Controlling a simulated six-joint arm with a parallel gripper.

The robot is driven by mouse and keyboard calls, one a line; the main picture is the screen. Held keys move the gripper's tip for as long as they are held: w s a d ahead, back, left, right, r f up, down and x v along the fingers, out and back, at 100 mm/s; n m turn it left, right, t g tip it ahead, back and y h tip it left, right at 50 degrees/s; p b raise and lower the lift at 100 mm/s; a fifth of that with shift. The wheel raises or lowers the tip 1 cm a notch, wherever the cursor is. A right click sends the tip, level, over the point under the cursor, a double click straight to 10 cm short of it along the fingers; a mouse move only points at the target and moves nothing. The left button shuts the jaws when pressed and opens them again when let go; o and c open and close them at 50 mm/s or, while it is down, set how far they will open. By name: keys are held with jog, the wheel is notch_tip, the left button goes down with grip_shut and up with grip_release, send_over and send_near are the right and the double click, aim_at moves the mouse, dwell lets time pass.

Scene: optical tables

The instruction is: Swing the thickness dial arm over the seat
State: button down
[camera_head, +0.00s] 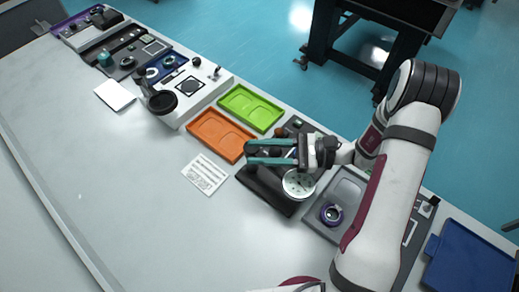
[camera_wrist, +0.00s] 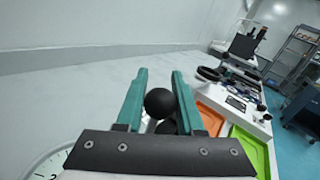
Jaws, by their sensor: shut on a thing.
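The thickness dial (camera_head: 298,184), with a round white face, sits over a black base (camera_head: 266,190) near the middle of the bench. Part of its face also shows at the lower left of the wrist view (camera_wrist: 42,167). My gripper (camera_head: 250,152), with teal fingers, reaches leftward over the gauge. In the wrist view, my gripper (camera_wrist: 160,74) is shut on a black ball knob (camera_wrist: 160,103), which sits between the two fingers. The dial arm is mostly hidden by my fingers and wrist. I cannot make out the seat clearly.
An orange tray (camera_head: 219,135) and a green tray (camera_head: 249,108) lie behind and left of the gauge. A printed white card (camera_head: 205,174) lies left of it. A grey tray (camera_head: 340,196) with a purple ring (camera_head: 332,214) is at right. The bench's left side is clear.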

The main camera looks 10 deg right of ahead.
jog(key=n+g, duration=0.1)
jog(key=g, duration=0.1)
jog(key=d+n+g, duration=0.1)
jog(key=g, duration=0.1)
jog(key=w+n+g, duration=0.1)
jog(key=g, duration=0.1)
jog(key=shift+d+f+n, duration=0.1)
jog(key=shift+d+n, duration=0.15)
jog(key=shift+n, duration=0.15)
jog(key=shift+w+d+n+g+h, duration=0.15)
jog(key=shift+d+n+g+h, duration=0.1)
jog(key=shift+n+g, duration=0.4)
jog(key=shift+w+d+n+g+h, duration=0.15)
jog(key=shift+n+g+h, duration=0.2)
jog(key=shift+g, duration=0.45)
jog(key=shift+w+d+n+g+h, duration=0.2)
jog(key=shift+n+g, duration=0.3)
jog(key=shift+g, duration=0.55)
jog(key=c, duration=0.5)
grip_release()
jog(key=shift+c, duration=0.2)
